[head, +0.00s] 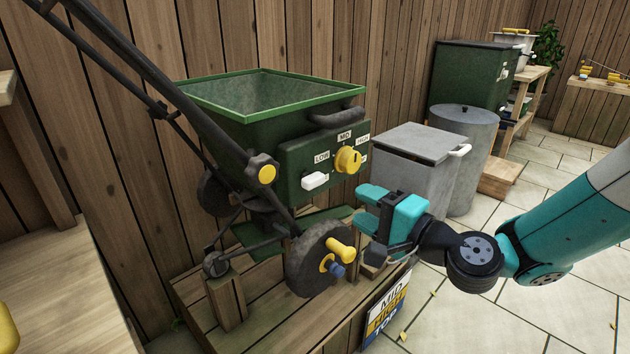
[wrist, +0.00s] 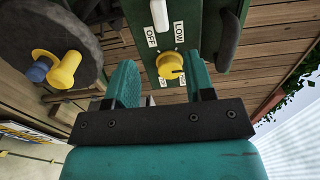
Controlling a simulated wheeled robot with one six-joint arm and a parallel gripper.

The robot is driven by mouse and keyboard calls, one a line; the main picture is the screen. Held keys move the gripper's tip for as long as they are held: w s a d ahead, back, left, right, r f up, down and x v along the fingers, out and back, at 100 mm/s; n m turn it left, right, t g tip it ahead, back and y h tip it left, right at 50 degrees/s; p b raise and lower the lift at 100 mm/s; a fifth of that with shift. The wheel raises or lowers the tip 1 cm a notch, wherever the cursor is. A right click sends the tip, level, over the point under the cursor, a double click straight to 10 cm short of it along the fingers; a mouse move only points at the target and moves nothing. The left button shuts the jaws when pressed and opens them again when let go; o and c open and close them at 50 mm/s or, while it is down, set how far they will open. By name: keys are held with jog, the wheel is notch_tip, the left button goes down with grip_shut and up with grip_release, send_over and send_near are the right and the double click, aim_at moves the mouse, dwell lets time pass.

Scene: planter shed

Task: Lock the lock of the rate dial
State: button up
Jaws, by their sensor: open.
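The rate dial (head: 348,160) is a round yellow knob on the green spreader's front panel (head: 294,172), with LOW, MID and HIGH labels around it. It also shows in the wrist view (wrist: 170,66), with a dark mark on its face. A white lever (head: 315,180) sticks out of the panel at lower left of the dial; its end shows at the top of the wrist view (wrist: 159,14). I cannot tell which part is the lock. My teal gripper (head: 362,206) is open and empty, apart from the panel. In the wrist view the dial appears between its fingertips (wrist: 162,76).
The spreader's wheel (head: 318,260) has a yellow handle (head: 341,248) and blue knob close to my gripper. The spreader stands on a wooden platform (head: 270,318). A sign (head: 387,308) leans at its front. A grey bin (head: 415,165) stands behind. The tiled floor is open at right.

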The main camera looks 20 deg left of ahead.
aim_at(319, 183)
jog(key=x, duration=1.2)
jog(key=shift+a+p, duration=0.25)
jog(key=shift+p, duration=0.1)
grip_shut()
